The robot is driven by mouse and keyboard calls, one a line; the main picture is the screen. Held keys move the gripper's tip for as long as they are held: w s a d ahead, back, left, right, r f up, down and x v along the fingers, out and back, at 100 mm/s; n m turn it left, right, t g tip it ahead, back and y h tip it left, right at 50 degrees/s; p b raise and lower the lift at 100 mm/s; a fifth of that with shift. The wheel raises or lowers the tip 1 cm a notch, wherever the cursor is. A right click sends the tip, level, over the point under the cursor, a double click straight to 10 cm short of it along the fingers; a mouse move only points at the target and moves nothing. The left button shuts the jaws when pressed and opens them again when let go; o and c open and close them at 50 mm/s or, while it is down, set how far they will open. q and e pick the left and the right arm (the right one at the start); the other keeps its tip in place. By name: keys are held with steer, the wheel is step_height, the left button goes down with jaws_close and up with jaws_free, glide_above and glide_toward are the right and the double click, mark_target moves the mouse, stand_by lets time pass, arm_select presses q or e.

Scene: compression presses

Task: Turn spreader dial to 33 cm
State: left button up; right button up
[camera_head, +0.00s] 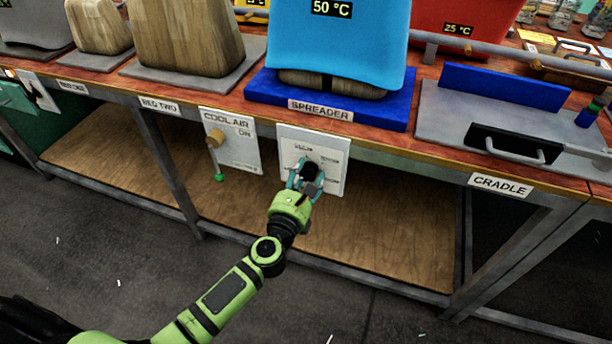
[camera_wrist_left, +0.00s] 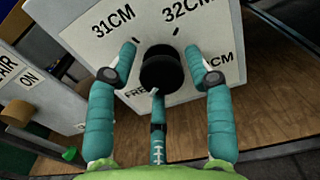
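The spreader dial is a black round knob (camera_wrist_left: 162,68) on a white panel (camera_head: 337,173) below the blue SPREADER base. In the left wrist view, the panel's labels read 31CM at upper left and 32CM at upper right. A label ending in CM at right is partly hidden by a finger, and one starting FRE at lower left is partly covered. My left gripper (camera_head: 306,172) has its teal fingers spread around the knob, with visible gaps at both sides; a third finger lies below it (camera_wrist_left: 160,76). The knob's setting cannot be read clearly. My right gripper is not in view.
A COOL AIR panel (camera_head: 232,140) with a tan knob and green tip hangs left of the dial panel. The table edge (camera_head: 400,150) runs just above. A wooden lower shelf (camera_head: 390,235) lies behind and below. A CRADLE station (camera_head: 500,120) is at right.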

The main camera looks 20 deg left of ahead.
arm_select(q)
steer(key=c, duration=0.5)
steer(key=shift+w+r, duration=0.1)
steer(key=shift+r, duration=0.1)
